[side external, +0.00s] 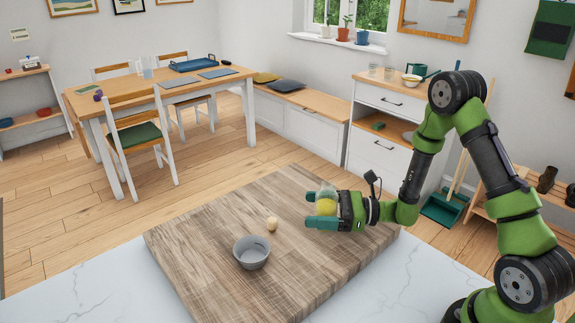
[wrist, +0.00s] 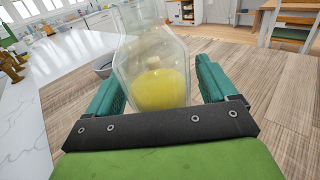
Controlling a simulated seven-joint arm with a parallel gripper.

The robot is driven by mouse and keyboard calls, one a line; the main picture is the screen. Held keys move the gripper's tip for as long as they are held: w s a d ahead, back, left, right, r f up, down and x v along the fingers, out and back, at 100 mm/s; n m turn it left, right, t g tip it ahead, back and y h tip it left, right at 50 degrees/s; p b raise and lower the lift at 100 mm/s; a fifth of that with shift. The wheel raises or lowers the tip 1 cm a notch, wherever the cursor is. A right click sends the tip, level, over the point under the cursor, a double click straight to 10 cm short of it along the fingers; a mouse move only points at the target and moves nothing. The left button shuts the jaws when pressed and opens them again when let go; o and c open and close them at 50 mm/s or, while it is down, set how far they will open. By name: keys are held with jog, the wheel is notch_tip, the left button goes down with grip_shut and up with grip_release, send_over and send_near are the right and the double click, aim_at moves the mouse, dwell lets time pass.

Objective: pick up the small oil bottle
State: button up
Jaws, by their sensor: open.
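The small oil bottle (wrist: 158,85) is clear with yellow oil in its lower part. In the wrist view it stands between the two teal fingers of my gripper (wrist: 158,88), close to the palm. A gap shows between the bottle and the right finger; on the left the finger is near the glass and I cannot tell if they touch. In the side view the bottle (side external: 326,206) is at my gripper (side external: 322,208), over the wooden board's right part, partly hidden by the near finger. My gripper is open around it.
A grey bowl (side external: 251,252) and a small pale round item (side external: 271,223) sit on the wooden board (side external: 200,245), left of my gripper. The board lies on a white marble counter (side external: 120,285). The board's front left is clear.

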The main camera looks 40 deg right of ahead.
jog(key=shift+c, duration=0.3)
jog(key=c, duration=1.2)
jog(key=shift+r, duration=0.2)
